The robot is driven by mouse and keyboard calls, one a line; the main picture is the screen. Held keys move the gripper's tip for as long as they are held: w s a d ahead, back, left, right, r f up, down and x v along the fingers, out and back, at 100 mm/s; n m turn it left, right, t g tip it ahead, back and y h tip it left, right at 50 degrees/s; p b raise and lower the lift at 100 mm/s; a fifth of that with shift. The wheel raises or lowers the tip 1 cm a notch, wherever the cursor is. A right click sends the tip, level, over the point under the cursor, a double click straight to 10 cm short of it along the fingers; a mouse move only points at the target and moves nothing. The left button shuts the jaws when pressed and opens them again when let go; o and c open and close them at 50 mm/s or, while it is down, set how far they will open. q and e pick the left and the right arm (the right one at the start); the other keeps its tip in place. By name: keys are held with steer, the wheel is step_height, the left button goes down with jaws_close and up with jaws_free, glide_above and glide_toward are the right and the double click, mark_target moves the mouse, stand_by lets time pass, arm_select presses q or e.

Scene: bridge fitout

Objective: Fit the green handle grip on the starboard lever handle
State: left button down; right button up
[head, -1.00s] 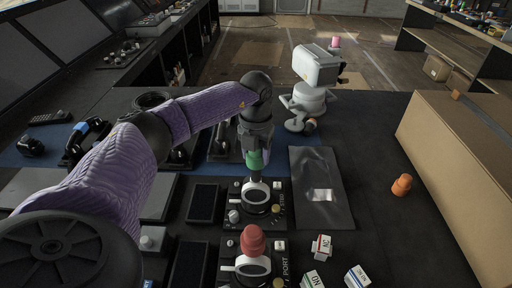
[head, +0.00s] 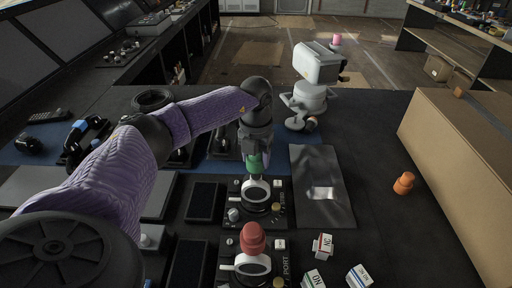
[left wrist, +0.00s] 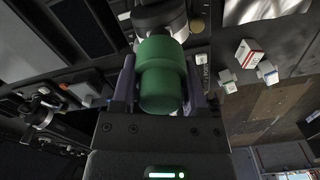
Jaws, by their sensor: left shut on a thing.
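My left gripper (head: 257,150) is shut on the green handle grip (head: 256,163), which hangs below its fingers. In the left wrist view the green grip (left wrist: 162,75) sits between the two fingers. The grip is right over the starboard lever unit (head: 235,213), at the top of its pale ring (head: 246,187). I cannot tell whether the grip touches the lever handle, as the grip hides its end. Nearer me is the port lever unit (head: 233,281), whose handle carries a red grip (head: 253,238). My right gripper is not in view.
An orange grip-like piece (head: 403,183) stands at the right. Several small labelled blocks, one of them a white-and-red block (head: 322,246), lie at the front right. A dark sheet (head: 322,205) lies right of the levers. A large cardboard box (head: 465,185) bounds the right side. A white device (head: 313,85) stands behind.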

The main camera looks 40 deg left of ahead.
arm_select(q)
steer(key=shift+f, duration=0.2)
steer(key=shift+f+b, duration=0.45)
steer(key=shift+f, duration=0.2)
jaws_free()
steer(key=shift+r, duration=0.1)
stand_by(0.5)
step_height(320, 180, up, 10)
steer(key=shift+p, duration=1.05)
